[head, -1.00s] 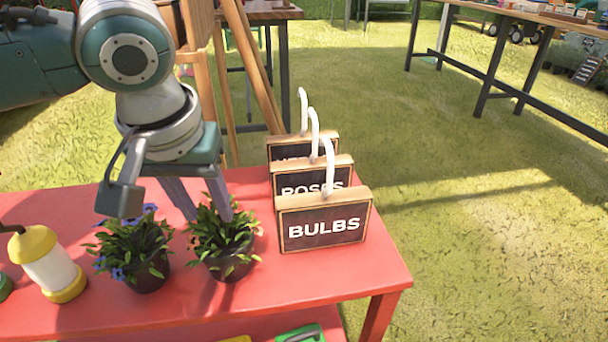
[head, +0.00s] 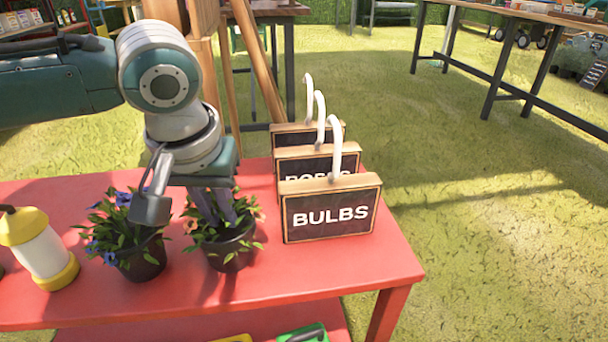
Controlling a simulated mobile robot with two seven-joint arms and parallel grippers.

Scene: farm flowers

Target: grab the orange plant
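The orange plant (head: 232,249) is a dark pot with green leaves and a few orange flowers, upright on the red table (head: 330,275). My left gripper (head: 228,218) points down from above, its grey fingers among the leaves at the pot's upper part. The foliage and the gripper body hide the fingertips, so I cannot tell whether they are closed on the plant. A blue-flowered plant (head: 142,263) in a similar pot stands just to its left, partly behind a grey part of the gripper. My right gripper is out of view.
A sign reading BULBS (head: 331,212) stands close to the right of the orange plant, with two more signs behind it. A yellow and white lantern (head: 40,252) stands at the left. The table's front right corner is bare.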

